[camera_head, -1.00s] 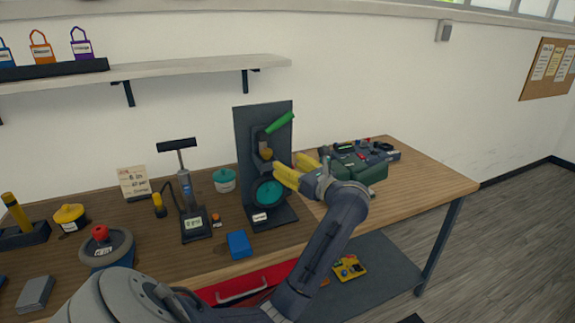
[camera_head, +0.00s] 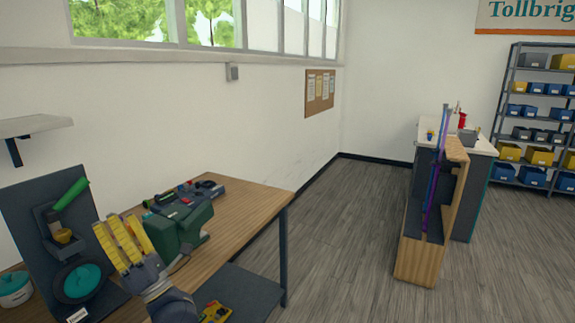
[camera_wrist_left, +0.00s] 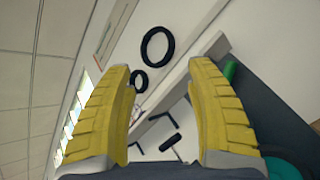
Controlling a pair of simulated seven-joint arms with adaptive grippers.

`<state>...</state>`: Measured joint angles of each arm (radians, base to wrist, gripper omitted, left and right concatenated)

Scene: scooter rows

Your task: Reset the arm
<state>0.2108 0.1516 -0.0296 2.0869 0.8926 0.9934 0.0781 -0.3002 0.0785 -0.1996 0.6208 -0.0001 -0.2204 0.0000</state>
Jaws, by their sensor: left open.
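My left gripper (camera_head: 122,246) has yellow ridged fingers and is at the lower left of the head view, over the wooden workbench (camera_head: 250,209). It is between the dark upright stand (camera_head: 24,205) with a green handle (camera_head: 70,193) and the dark green case (camera_head: 182,229). In the left wrist view its fingers (camera_wrist_left: 165,110) are wide apart with nothing between them. The green handle (camera_wrist_left: 231,71) and part of the teal disc (camera_wrist_left: 282,168) show at the right of that view. My right gripper is not in view.
A tool tray (camera_head: 204,190) is at the back of the bench. A wooden stand (camera_head: 425,225) and a counter (camera_head: 470,190) are on the right, with shelves of bins (camera_head: 540,115) behind. The grey floor between bench and stand is clear.

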